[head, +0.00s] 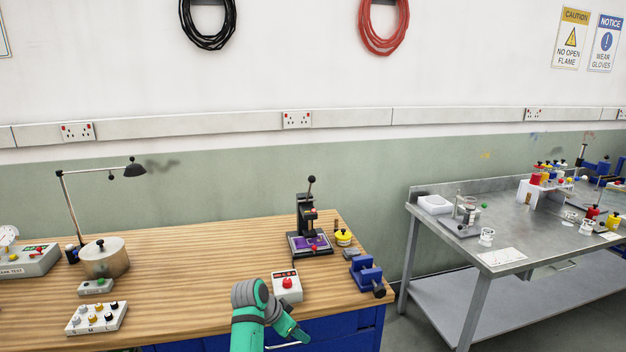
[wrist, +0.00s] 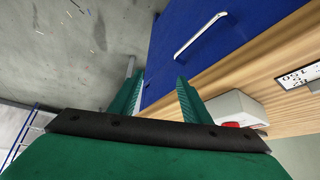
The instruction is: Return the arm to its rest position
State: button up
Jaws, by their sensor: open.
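My arm, green with a grey joint, shows at the bottom middle of the head view, in front of the wooden bench (head: 190,265). The fingers are not clearly seen there. In the wrist view my gripper (wrist: 158,92) has its two green fingers apart, with nothing between them. Beyond the fingers is the blue drawer front (wrist: 185,55) with a metal handle (wrist: 201,35), under the bench edge. I see no contact between the fingers and anything.
A white box with a red button (head: 287,286) stands close beside my arm on the bench. A blue vise (head: 367,273), a black press (head: 308,225) and a yellow-topped jar (head: 343,238) are near. A steel table (head: 490,258) stands right, past a floor gap.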

jog(key=s+d+f+n+t, duration=0.2)
jog(key=s+d+f, duration=0.25)
jog(key=f, duration=0.45)
jog(key=s+d+f+n+t, duration=0.15)
jog(key=s+d+f, duration=0.3)
jog(key=f, duration=0.45)
jog(key=s+d+f+n+t+y, duration=0.1)
jog(key=s+f+n+t+y, duration=0.3)
jog(key=s, duration=1.4)
jog(key=s+a+r+n+t, duration=0.1)
jog(key=s+r, duration=0.1)
jog(key=s, duration=0.7)
jog(key=s+a+r+n, duration=0.2)
jog(key=s, duration=0.8)
jog(key=s+a+r+t, duration=0.2)
jog(key=s+r, duration=1)
jog(key=r, duration=0.3)
jog(key=shift+r+t+y, duration=0.35)
jog(key=shift+r+y, duration=0.05)
